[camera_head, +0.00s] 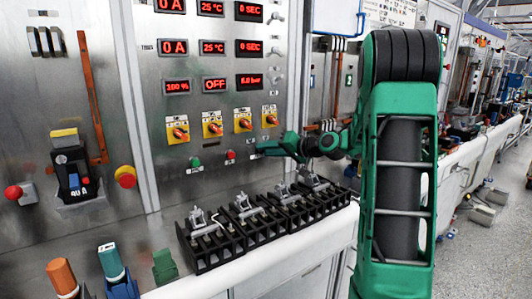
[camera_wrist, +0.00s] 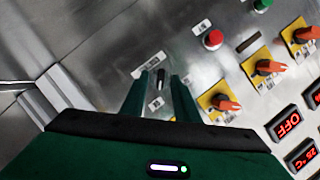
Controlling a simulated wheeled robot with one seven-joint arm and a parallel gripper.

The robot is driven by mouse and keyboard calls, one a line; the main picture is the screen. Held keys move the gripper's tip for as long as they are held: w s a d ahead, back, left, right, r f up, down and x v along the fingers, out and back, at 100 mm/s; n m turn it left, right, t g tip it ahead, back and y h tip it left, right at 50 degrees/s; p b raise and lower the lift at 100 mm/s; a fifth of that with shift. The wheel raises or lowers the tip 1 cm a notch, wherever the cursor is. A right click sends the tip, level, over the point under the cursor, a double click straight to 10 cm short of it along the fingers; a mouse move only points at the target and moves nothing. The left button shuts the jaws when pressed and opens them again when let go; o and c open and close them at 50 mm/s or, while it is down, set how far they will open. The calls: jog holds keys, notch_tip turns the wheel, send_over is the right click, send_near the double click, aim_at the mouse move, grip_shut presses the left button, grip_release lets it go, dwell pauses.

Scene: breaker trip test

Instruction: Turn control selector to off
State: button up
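My gripper (camera_head: 262,149) is close to the panel, just right of the red push button, in the head view. In the wrist view my gripper (camera_wrist: 162,75) is open, with one green finger on each side of a small dark selector knob (camera_wrist: 160,79). A printed label lies beside the knob. Its wording is too small to read, so I cannot tell for sure that this is the control selector. I cannot tell whether the fingers touch the knob. In the head view the gripper and arm hide this spot.
Several orange selectors on yellow plates (camera_head: 212,124) sit above a red button (camera_head: 231,155) and a green button (camera_head: 195,162). Red displays (camera_head: 214,85) are higher up. Black terminal blocks (camera_head: 240,222) stand on the ledge below my gripper.

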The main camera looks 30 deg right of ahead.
grip_shut()
dwell(0.3)
jog(key=n+h, duration=0.2)
jog(key=n, duration=0.2)
jog(key=a+n+h, duration=0.1)
jog(key=n+h, duration=0.2)
jog(key=n, duration=0.1)
jog(key=n+h, duration=0.3)
jog(key=n, duration=0.1)
jog(key=shift+a+f, duration=0.15)
jog(key=shift+a, duration=0.15)
dwell(0.5)
jog(key=shift+n, duration=0.3)
grip_release()
